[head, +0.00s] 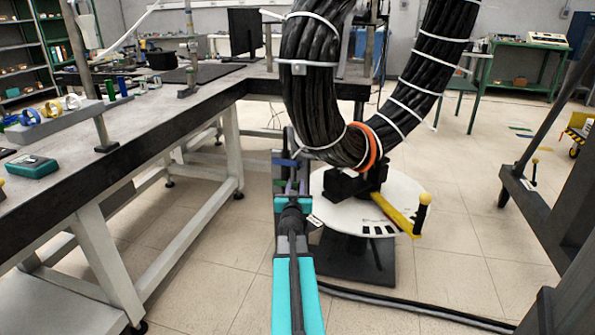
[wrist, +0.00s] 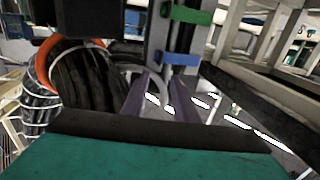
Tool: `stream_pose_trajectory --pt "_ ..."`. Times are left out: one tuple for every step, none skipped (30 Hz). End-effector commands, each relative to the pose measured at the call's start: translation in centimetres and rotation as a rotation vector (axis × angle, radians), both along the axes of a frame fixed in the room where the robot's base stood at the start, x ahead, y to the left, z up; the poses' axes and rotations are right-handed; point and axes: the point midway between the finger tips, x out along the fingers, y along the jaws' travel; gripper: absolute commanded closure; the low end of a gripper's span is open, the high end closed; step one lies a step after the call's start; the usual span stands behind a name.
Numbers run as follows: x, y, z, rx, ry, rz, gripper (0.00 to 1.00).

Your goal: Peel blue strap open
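A blue strap (head: 286,162) sits across a dark upright part just beyond my gripper (head: 292,188), left of the thick black cable coil (head: 312,85). In the wrist view the blue strap (wrist: 182,59) lies across a grey post, near my fingertips. A green strap (wrist: 187,15) crosses the same post, and it also shows in the head view (head: 279,183). The two purple fingers of my gripper (wrist: 162,84) stand apart, with a pale thin strip showing between them. I cannot tell whether they touch the blue strap. An orange band (head: 370,147) circles the coil bundle.
A long workbench (head: 170,110) runs along the left, holding coloured rolls (head: 40,114) and a teal device (head: 31,166). A round white plate (head: 400,196) with a yellow bar (head: 393,212) stands under the coil. A black cable (head: 415,307) lies on the floor.

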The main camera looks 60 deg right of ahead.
Motion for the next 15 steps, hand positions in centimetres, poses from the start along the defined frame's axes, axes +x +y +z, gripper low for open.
stream_pose_trajectory --pt "0.3 -0.5 -0.1 0.0 0.0 0.0 0.73" --pt "0.4 -0.7 -0.1 0.0 -0.001 0.0 0.73" --pt "0.5 -1.0 -0.1 0.0 -0.001 0.0 0.73" --pt "0.7 -1.2 -0.1 0.0 -0.001 0.0 0.73" --pt "0.8 -1.4 -0.1 0.0 0.0 0.0 0.73" --pt "0.9 -1.7 -0.1 0.0 0.0 0.0 0.73" --pt "1.1 -1.9 -0.1 0.0 0.0 0.0 0.73" --pt "1.2 -2.2 -0.1 0.0 0.0 0.0 0.73" --pt "1.4 -2.5 -0.2 0.0 0.001 0.0 0.73" --pt "1.5 -2.7 -0.2 0.0 0.001 0.0 0.73" --pt "1.6 -2.9 -0.2 0.0 0.001 0.0 0.73" --pt "1.8 -3.2 -0.1 0.0 0.001 0.0 0.73" --pt "1.9 -3.4 -0.1 0.0 0.001 0.0 0.73" --pt "2.0 -3.7 -0.1 0.0 0.0 0.0 0.73" --pt "2.2 -4.0 -0.1 -0.001 0.0 0.0 0.73"
